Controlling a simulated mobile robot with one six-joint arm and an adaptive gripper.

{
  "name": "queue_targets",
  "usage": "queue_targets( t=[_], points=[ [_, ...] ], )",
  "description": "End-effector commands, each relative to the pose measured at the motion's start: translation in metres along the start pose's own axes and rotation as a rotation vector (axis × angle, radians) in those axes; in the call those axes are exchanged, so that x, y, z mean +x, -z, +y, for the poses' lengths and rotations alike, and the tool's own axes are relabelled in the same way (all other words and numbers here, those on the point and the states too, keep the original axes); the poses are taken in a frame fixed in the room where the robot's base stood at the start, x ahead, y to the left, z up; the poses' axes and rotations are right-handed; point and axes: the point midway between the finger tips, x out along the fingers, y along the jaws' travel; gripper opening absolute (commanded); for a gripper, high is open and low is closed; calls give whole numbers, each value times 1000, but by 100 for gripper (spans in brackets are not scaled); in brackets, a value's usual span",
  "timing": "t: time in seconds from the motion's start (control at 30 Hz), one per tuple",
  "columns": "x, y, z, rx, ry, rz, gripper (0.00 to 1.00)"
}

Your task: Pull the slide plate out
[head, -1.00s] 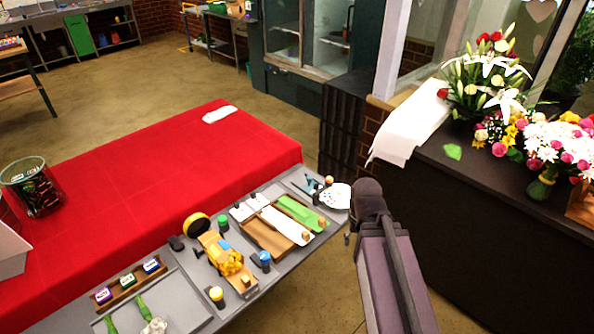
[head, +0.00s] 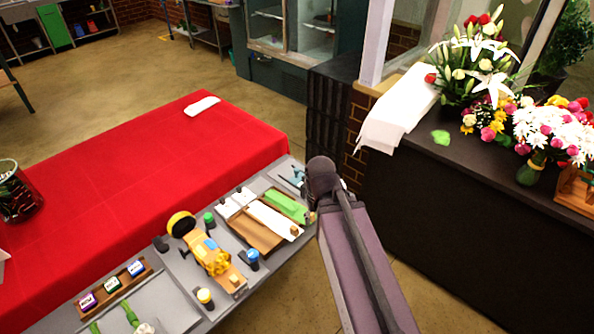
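On the grey bench, a brown wooden tray (head: 253,233) holds a white strip (head: 273,219) and a green strip (head: 287,206), each with a small wooden knob at its near-right end. Left of it stands a yellow-orange device (head: 213,258) with a wooden end piece and knob (head: 238,282). I cannot tell which of these parts is the slide plate. My arm crosses the front of the view. Only a small dark bit of my gripper (head: 311,217) seems to show at the arm's left edge, close to the strips' right ends. Its fingers are mostly hidden.
Blue-topped (head: 252,258), yellow-topped (head: 205,298) and green-topped (head: 209,220) small containers stand around the device. A rack of small jars (head: 113,284) is at the left. A red-covered table (head: 130,165) lies behind; a dark counter (head: 455,205) with flowers is at right.

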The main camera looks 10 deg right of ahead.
Motion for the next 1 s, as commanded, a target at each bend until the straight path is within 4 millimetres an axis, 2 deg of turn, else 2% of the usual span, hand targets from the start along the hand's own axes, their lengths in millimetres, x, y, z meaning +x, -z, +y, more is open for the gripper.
queue_targets(
  t=[0.17,0.27,0.47,0.7,0.8,0.9,1.0],
  points=[
    [-4,16,0,-14,0,0,67],
    [-9,38,0,-32,0,0,67],
    [-25,106,-4,-105,0,0,67],
    [-47,205,-3,-210,1,0,67],
    [-54,239,-3,-249,1,0,67],
    [-59,265,-3,-280,1,1,67],
    [-62,282,-3,-302,1,1,67]
  ],
)
